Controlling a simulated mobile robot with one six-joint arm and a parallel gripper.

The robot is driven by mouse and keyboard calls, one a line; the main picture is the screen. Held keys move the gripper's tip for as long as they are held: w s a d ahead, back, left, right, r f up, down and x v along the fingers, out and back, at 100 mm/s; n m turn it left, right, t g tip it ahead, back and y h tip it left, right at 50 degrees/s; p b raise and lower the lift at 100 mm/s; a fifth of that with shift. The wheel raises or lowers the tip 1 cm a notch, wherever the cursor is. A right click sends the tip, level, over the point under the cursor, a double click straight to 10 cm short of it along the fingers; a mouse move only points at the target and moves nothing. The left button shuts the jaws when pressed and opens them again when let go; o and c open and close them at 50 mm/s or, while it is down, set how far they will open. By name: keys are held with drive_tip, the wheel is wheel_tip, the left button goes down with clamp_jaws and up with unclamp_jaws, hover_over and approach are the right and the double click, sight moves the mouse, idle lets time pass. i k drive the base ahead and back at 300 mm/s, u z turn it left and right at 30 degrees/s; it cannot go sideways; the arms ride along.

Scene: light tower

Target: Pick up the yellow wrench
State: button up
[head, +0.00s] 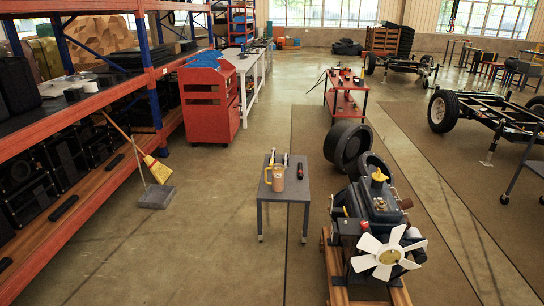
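I cannot make out a yellow wrench for certain. A small grey table (286,198) stands in the middle of the head view. On it are a tan-yellow mug-like container (277,181), slim light-coloured tools (286,159) at the back and a small dark and red item (300,172). Something yellow shows at the container's left side, too small to identify. A yellow part (379,176) sits on top of the engine (375,205) to the right. My gripper is not in view.
The engine with a white fan (388,254) rests on a wooden stand close right of the table. Tyres (347,143) lie behind it. Orange shelving (105,95) lines the left, with a broom (157,169) and grey block (155,196). Floor left of the table is clear.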

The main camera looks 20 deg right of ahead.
sight(273, 151)
drive_tip(key=u, duration=0.15)
drive_tip(key=i, duration=1.7)
drive_tip(key=u, duration=0.55)
drive_tip(key=i, duration=1.8)
drive_tip(key=u, duration=0.25)
